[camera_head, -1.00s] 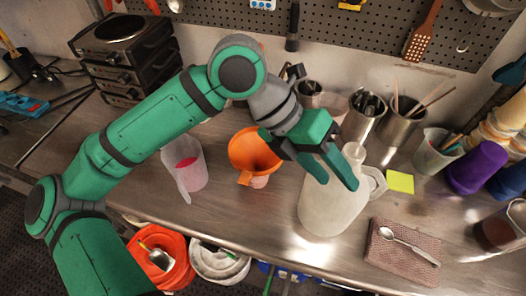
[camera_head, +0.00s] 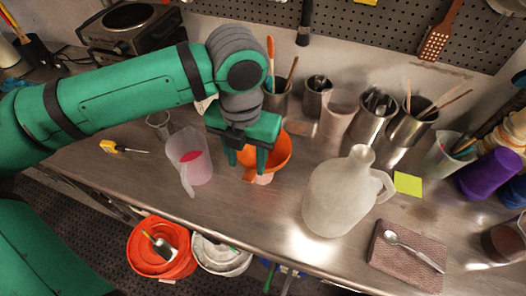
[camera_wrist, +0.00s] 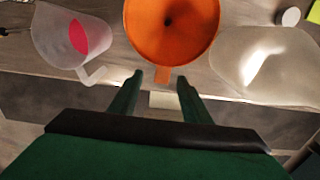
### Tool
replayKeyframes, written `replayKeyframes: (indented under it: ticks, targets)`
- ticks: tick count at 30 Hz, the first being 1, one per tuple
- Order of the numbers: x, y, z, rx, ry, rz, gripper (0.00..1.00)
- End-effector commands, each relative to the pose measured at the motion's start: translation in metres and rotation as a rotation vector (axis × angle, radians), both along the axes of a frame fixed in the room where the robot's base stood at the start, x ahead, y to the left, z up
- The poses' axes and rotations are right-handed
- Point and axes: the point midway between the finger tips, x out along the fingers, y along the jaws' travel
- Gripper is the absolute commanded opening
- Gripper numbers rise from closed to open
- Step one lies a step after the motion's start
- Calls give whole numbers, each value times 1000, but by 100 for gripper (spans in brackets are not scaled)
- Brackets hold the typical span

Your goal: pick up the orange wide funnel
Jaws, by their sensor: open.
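The orange wide funnel (camera_head: 277,155) stands on the metal bench between a translucent measuring jug and a white jug. Its lower part narrows toward something pale beneath it on the bench. My gripper (camera_head: 252,172) is open and points down in front of the funnel, overlapping part of it in the head view. In the wrist view the funnel (camera_wrist: 171,28) is at the top centre, its wide mouth facing the camera and its tab pointing toward my gripper (camera_wrist: 160,80). The two fingertips are apart on either side of that tab's line, with nothing seen held between them.
The measuring jug (camera_head: 190,160) with a pink patch stands close on the left. The large white jug (camera_head: 340,195) stands on the right. Metal canisters (camera_head: 372,118) line the back. Orange (camera_head: 160,250) and white (camera_head: 222,255) buckets sit below the front edge.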

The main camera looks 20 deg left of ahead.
Motion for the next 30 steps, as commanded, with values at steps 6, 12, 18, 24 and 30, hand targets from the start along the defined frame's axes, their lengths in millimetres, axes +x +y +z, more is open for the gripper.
replayKeyframes:
  ticks: [6,12,18,24,30]
  targets:
    - [-1,-2,-14,-1,1,-4,44]
    - [-2,-7,-41,-3,1,-4,44]
    - [-1,-5,-58,-1,-1,-3,44]
    - [-1,-7,-59,-1,-1,-5,44]
    - [-1,-7,-59,-1,-1,-7,6]
